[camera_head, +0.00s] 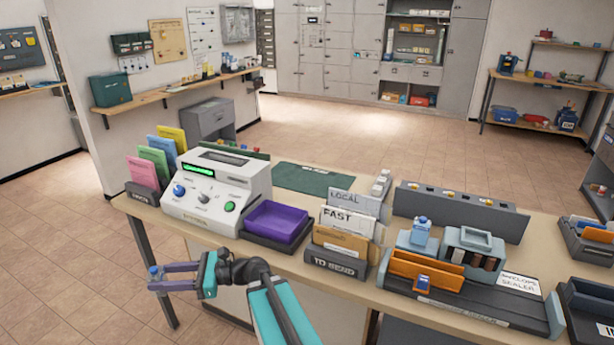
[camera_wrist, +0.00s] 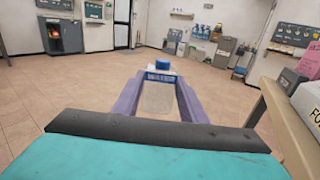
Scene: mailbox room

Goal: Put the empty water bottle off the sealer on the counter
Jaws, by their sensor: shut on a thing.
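My gripper (camera_head: 160,279) is out over the floor at the counter's front left and is shut on a clear water bottle (camera_wrist: 158,97). The bottle has a blue cap and a blue "WATER" label, and sits between the purple fingers. In the head view only a small part of it shows at the fingertips (camera_head: 154,271). The envelope sealer (camera_head: 470,307) stands on the right part of the counter (camera_head: 296,262).
On the counter, a white machine (camera_head: 217,190) with a green display, a purple tray (camera_head: 276,222) and a "TO SEND" sorter (camera_head: 342,258) stand left of the sealer. A green mat (camera_head: 313,180) lies behind the tray. The floor around my gripper is clear.

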